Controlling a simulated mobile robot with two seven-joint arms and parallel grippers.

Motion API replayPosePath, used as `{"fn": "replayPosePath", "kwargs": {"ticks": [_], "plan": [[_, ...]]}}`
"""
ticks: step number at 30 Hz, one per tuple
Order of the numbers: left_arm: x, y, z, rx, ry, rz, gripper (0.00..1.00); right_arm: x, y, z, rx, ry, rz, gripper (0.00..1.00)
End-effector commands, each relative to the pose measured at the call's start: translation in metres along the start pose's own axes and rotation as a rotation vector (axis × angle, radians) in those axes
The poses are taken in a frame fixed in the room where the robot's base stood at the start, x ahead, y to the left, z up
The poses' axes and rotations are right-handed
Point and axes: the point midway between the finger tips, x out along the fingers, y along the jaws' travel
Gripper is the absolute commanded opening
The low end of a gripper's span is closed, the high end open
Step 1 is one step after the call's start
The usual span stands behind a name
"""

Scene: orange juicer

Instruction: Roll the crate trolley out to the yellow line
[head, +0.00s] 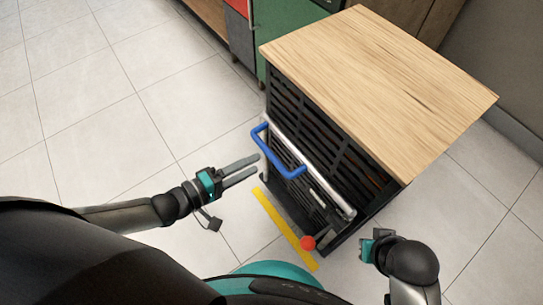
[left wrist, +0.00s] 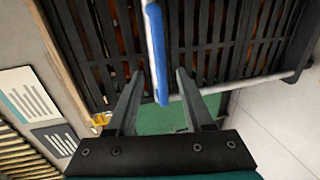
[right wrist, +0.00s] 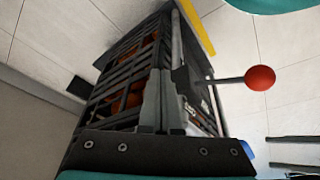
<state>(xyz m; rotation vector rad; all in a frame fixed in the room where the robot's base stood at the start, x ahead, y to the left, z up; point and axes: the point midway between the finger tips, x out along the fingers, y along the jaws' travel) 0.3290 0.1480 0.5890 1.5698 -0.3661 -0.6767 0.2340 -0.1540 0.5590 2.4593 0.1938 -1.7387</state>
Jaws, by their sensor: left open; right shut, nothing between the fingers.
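The crate trolley (head: 322,150) is a dark slatted stack under a wooden top, with orange contents showing between the slats. Its blue handle (head: 284,158) sits on a grey bar on the front side. A lever with a red knob (head: 307,243) sticks out low at the front; the knob also shows in the right wrist view (right wrist: 260,78). The yellow line (head: 283,228) lies on the floor in front of the trolley. My left gripper (head: 257,166) is open beside the handle; in the left wrist view the blue handle (left wrist: 156,50) appears between its fingertips, contact unclear. My right gripper (head: 368,246) is shut and empty, right of the knob.
The wooden top (head: 375,80) overhangs the trolley. Green and grey cabinets (head: 285,35) stand behind at the back left. The tiled floor (head: 110,90) is clear at the left. A wall runs along the right.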

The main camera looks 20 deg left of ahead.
Motion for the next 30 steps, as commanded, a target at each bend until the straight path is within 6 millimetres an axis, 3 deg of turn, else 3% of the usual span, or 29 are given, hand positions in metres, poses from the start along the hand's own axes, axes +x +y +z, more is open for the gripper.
{"fn": "replayPosePath", "kwargs": {"ticks": [6, 13, 28, 30], "plan": [[0.035, -0.001, 0.000, 0.001, 0.000, 0.004, 0.52, -0.021, 0.001, -0.010, 0.001, 0.038, 0.003, 0.00], [0.061, -0.001, 0.000, 0.001, 0.000, 0.003, 0.52, -0.040, 0.002, -0.016, 0.002, 0.065, 0.004, 0.00], [0.070, 0.000, 0.000, 0.001, 0.000, 0.000, 0.52, -0.050, 0.002, -0.018, 0.002, 0.075, 0.005, 0.00], [0.070, 0.000, 0.000, 0.001, 0.000, 0.000, 0.44, -0.050, 0.002, -0.018, 0.003, 0.076, 0.005, 0.00]]}}
